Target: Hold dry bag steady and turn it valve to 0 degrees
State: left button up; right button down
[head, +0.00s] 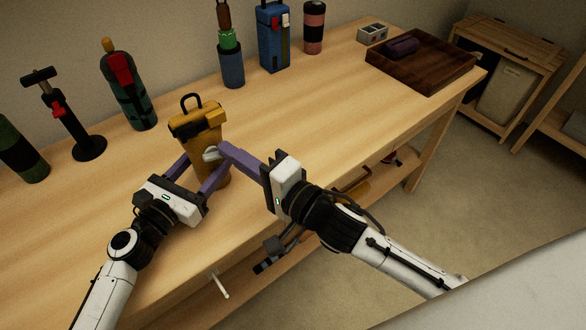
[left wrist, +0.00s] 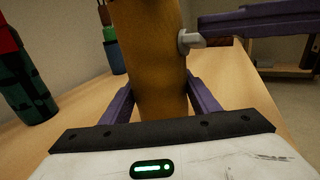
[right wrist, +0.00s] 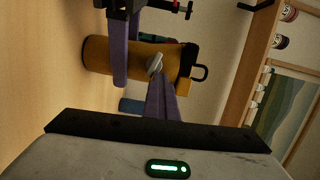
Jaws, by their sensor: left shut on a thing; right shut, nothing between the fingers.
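The yellow dry bag (head: 200,122) stands upright on the wooden table, with a black loop handle on top. It also shows in the left wrist view (left wrist: 155,60) and lies sideways in the right wrist view (right wrist: 115,55). My left gripper (head: 203,172) is shut around the lower body of the bag. The pale grey valve (head: 211,154) sits on the bag's side; it shows in the left wrist view (left wrist: 190,41) and slanted in the right wrist view (right wrist: 154,65). My right gripper (head: 226,150) is shut and empty, its fingertips beside the valve; contact is unclear.
A row of items stands along the back: a black pump (head: 75,125), a green and red bag (head: 128,90), a bottle (head: 230,65), a blue bag (head: 273,40). A dark tray (head: 440,75) lies far right. The table's middle right is clear.

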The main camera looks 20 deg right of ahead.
jog(key=s+d, duration=0.8)
jog(key=d, duration=0.1)
jog(key=w+a+r+g, duration=0.1)
jog(key=w+a+r, duration=0.1)
jog(key=w, duration=0.5)
jog(key=w+a+r, duration=0.1)
jog(key=w, duration=0.6)
jog(key=w+a+r+n+g, duration=0.3)
jog(key=a+r, duration=0.2)
jog(key=r, duration=0.2)
jog(key=w+a+r+n+g, duration=0.3)
jog(key=a+r, duration=0.1)
jog(key=r, duration=0.3)
jog(key=n+g+h, duration=0.6)
jog(key=n, duration=0.3)
send_over(209, 154)
jog(key=s+d, duration=0.1)
jog(key=d, duration=0.1)
notch_tip(209, 154, down, 12)
jog(key=shift+a+f, duration=0.1)
jog(key=shift+a, duration=0.05)
jog(key=shift+a+f, duration=0.3)
jog(key=shift+f, duration=0.25)
